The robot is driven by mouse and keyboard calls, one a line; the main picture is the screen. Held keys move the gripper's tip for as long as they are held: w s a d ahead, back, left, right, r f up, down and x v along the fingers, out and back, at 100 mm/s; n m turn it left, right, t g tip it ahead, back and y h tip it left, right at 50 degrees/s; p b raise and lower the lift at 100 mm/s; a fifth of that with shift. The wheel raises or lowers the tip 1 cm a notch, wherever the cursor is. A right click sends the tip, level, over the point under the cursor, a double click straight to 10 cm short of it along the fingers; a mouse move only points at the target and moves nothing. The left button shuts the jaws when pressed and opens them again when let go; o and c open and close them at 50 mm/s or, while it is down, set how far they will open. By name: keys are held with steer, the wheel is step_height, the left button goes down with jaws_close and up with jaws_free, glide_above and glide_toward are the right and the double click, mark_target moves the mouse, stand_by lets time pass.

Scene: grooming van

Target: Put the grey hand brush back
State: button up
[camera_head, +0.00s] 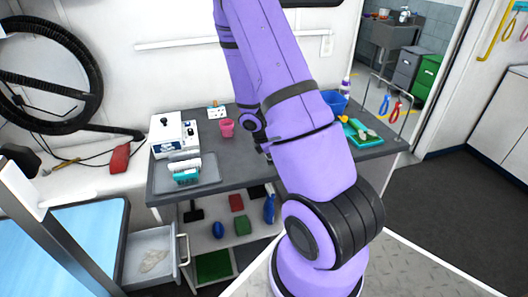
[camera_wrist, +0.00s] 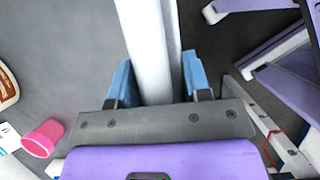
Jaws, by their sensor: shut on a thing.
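In the wrist view my gripper (camera_wrist: 158,72) has its two blue fingers closed on either side of a long pale grey piece (camera_wrist: 150,40). This piece looks like part of the grey hand brush; it runs out past the top of the picture, so its far end and any bristles are out of sight. In the head view my arm hides the brush, and my gripper's fingers cannot be made out over the dark grey worktop (camera_head: 232,172).
A pink cup (camera_head: 227,128), a white machine (camera_head: 174,134) and a tray (camera_head: 207,180) stand on the worktop's left. The shelf below holds coloured items, including a red block (camera_head: 236,202). A drawer (camera_head: 150,262) stands open.

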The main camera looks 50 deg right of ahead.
glide_above(263, 159)
steer(key=shift+d+f, duration=0.1)
steer(key=shift+f, duration=0.25)
steer(key=shift+s+f, duration=0.1)
steer(key=shift+f, duration=1.7)
steer(key=o, duration=1.2)
steer(key=shift+f, duration=0.1)
